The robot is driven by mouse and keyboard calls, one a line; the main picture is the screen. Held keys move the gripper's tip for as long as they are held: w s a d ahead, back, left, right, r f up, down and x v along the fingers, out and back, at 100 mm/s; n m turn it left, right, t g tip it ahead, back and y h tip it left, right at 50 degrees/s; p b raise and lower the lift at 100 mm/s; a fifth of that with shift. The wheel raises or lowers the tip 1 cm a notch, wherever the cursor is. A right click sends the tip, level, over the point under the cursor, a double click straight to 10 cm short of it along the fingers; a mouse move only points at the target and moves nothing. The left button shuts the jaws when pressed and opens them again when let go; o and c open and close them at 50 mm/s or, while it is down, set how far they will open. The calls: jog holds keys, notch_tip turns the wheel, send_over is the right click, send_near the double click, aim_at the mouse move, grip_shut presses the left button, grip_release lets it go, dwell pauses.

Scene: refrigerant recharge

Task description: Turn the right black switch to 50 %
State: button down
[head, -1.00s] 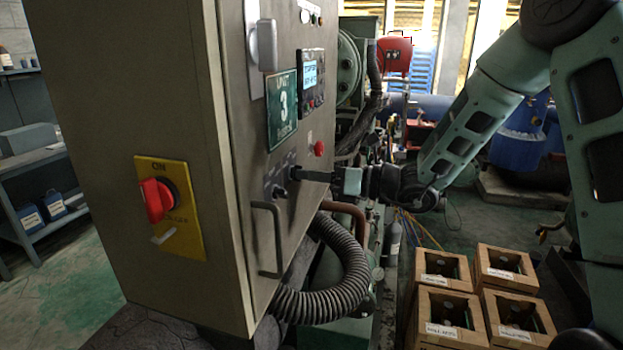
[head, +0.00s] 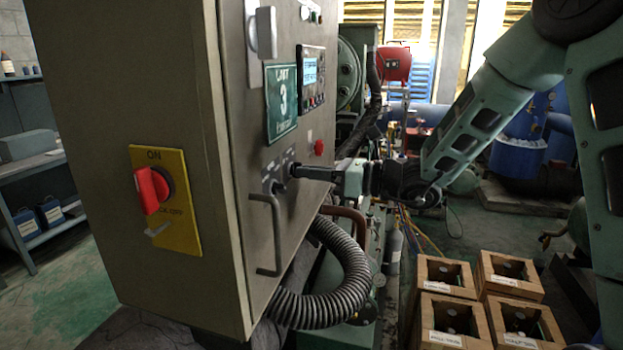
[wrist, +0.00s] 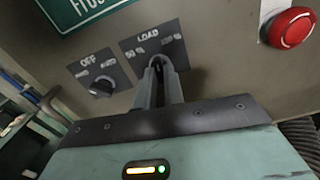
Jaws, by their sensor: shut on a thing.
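The right black switch (wrist: 157,64) sits on the LOAD plate (wrist: 150,42), which is marked 50 % on the left and 100 % on the right. My gripper (wrist: 158,72) is shut on this switch, with one finger on each side. The fingers hide most of the knob, so I cannot tell its exact angle. In the head view my gripper (head: 296,171) reaches the cabinet front from the right, and the switch is hidden at its fingertips. The left black switch (wrist: 102,88), on the OFF/AUTO plate, is free; it also shows in the head view (head: 277,187).
A red button (wrist: 290,27) is right of the LOAD plate. A handle (head: 277,235) sticks out below the switches. A green "3" sign (head: 281,103) is above. A red rotary switch (head: 151,190) is on the cabinet side. Wooden crates (head: 448,315) stand on the floor right.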

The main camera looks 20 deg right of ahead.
jog(key=shift+d+n+b, duration=0.1)
jog(key=shift+n+b, duration=0.6)
jog(key=shift+b, duration=0.05)
jog(key=shift+n+b, duration=1.7)
jog(key=shift+b, duration=0.85)
jog(key=shift+r+n+b, duration=0.1)
jog(key=shift+n+b, duration=0.4)
jog(key=shift+b, duration=0.25)
jog(key=shift+n+b, duration=0.3)
jog(key=shift+b, duration=0.3)
jog(key=shift+n+b, duration=1.5)
jog(key=shift+b, duration=1.05)
jog(key=c, duration=1.6)
grip_release()
